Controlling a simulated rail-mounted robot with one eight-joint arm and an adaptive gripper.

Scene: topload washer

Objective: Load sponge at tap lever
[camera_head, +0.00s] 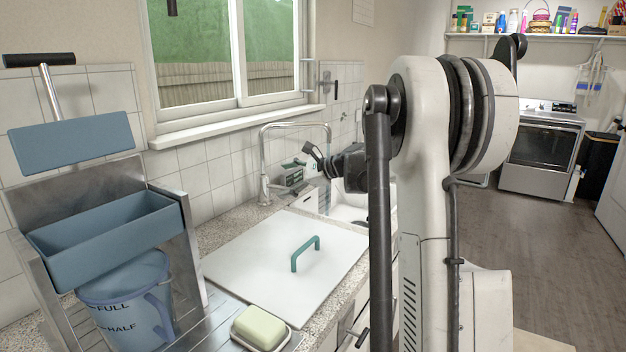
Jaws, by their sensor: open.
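A pale yellow-green block (258,328), which looks like the sponge or a bar of soap, lies in a small white dish at the front of the counter. A chrome tap (265,170) with a tall arched spout stands behind the sink; I cannot make out its lever clearly. My gripper (312,158) is open, in front of the tap's spout and above the sink side of the counter. It appears empty, well away from the yellow-green block. My arm hides part of the sink.
A white lid (255,255) with a green handle (306,254) covers the counter's middle. At left stand a metal frame with a blue trough (110,235), a black-handled lever (38,60) and a blue measuring jug (125,300). A white sink (350,208) lies beyond.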

